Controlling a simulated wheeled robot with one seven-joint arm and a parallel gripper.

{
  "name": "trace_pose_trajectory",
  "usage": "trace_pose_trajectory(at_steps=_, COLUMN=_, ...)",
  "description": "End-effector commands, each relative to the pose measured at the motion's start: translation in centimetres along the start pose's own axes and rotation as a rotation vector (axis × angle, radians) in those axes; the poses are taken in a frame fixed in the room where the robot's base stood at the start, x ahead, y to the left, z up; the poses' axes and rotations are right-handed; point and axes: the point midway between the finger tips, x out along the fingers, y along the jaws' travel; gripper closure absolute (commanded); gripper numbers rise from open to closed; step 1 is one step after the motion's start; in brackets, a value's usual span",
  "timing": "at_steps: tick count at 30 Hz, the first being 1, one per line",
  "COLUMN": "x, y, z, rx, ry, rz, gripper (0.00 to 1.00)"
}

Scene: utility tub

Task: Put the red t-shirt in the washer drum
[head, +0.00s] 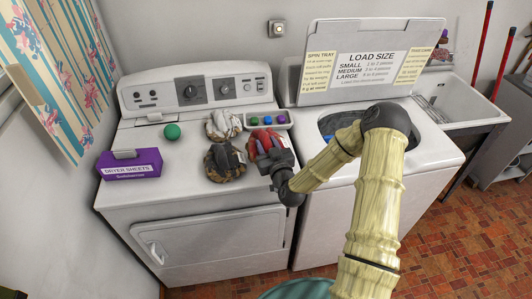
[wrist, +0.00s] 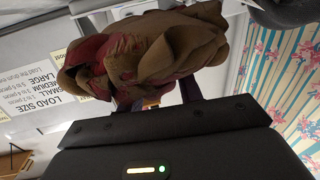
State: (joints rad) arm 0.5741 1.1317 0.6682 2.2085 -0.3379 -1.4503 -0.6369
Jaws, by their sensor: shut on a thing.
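The red t-shirt (head: 262,140) is a crumpled bundle at the right side of the dryer top in the head view. My gripper (head: 273,157) is shut on it from the front right. In the wrist view the bundle (wrist: 150,52) fills the space beyond the jaws and looks dark red and brown in shadow. I cannot tell whether it still touches the dryer top. The washer (head: 400,150) stands to the right with its lid up. Its drum opening (head: 332,124) is partly hidden behind my arm, and something blue shows in it.
A camouflage bundle (head: 224,162) and a pale bundle (head: 222,125) lie just left of the shirt. A tray of coloured balls (head: 281,118) sits behind it. A green ball (head: 172,131) and purple dryer-sheets box (head: 130,164) are farther left. The raised lid (head: 365,62) stands behind the opening.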

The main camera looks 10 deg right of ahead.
Motion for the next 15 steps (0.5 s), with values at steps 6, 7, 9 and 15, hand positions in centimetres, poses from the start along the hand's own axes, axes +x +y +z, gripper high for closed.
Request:
trace_pose_trajectory(at_steps=6, x=-0.1, y=0.1, z=0.9, rx=0.003, ry=-0.001, rz=0.002, gripper=0.91)
trace_pose_trajectory(at_steps=7, x=-0.1, y=0.1, z=1.3, rx=0.004, ry=-0.003, rz=0.003, gripper=0.91)
trace_pose_trajectory(at_steps=9, x=-0.1, y=0.1, z=2.2, rx=0.005, ry=-0.003, rz=0.003, gripper=0.91)
trace_pose_trajectory(at_steps=15, x=0.0, y=-0.4, z=4.0, rx=0.001, ry=0.001, rz=-0.003, gripper=0.91)
